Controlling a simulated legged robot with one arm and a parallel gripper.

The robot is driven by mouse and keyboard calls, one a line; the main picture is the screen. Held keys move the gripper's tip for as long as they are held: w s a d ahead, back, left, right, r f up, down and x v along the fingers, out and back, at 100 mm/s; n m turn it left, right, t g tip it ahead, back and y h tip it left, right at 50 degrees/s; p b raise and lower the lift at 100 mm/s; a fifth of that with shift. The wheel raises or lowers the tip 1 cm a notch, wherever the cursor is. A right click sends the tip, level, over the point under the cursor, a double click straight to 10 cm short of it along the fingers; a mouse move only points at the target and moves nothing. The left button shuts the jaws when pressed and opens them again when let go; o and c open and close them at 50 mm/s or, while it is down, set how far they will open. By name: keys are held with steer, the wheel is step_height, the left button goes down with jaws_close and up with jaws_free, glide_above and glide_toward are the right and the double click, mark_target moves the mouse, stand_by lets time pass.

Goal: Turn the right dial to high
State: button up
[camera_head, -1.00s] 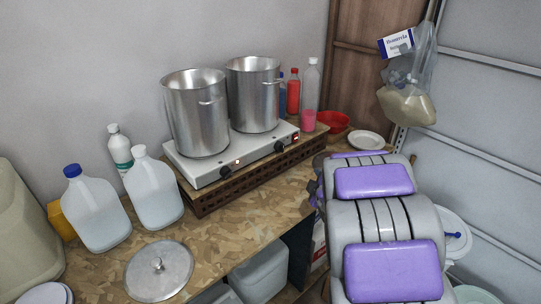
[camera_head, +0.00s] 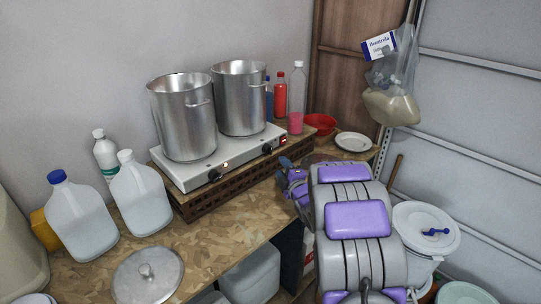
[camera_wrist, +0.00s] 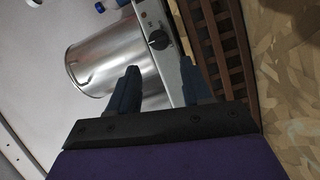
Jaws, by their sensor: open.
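The silver hotplate (camera_head: 200,176) stands on a lattice block on the counter, with two black dials on its front face. The right dial (camera_head: 267,149) sits near the red switch, and the left dial (camera_head: 214,175) is nearer the plate's left end. My gripper (camera_head: 285,164) is just right of and in front of the right dial, apart from it. In the wrist view my gripper (camera_wrist: 160,85) has its dark fingers spread and nothing between them. A black dial (camera_wrist: 158,40) lies beyond the fingertips, likely the right one. Its setting is too small to read.
Two metal pots (camera_head: 185,120) stand on the hotplate. Bottles (camera_head: 296,100) and a red bowl (camera_head: 320,124) are behind its right end. White jugs (camera_head: 142,195) and a lid (camera_head: 148,275) are at left. The lattice block (camera_head: 205,200) sits under the plate.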

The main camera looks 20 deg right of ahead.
mark_target(270, 152)
steer(key=w, duration=0.5)
steer(key=w+b, duration=0.1)
steer(key=w, duration=0.5)
steer(key=shift+d+f, duration=0.15)
steer(key=shift+d, duration=0.05)
steer(key=shift+w, duration=0.1)
steer(key=c, duration=0.8)
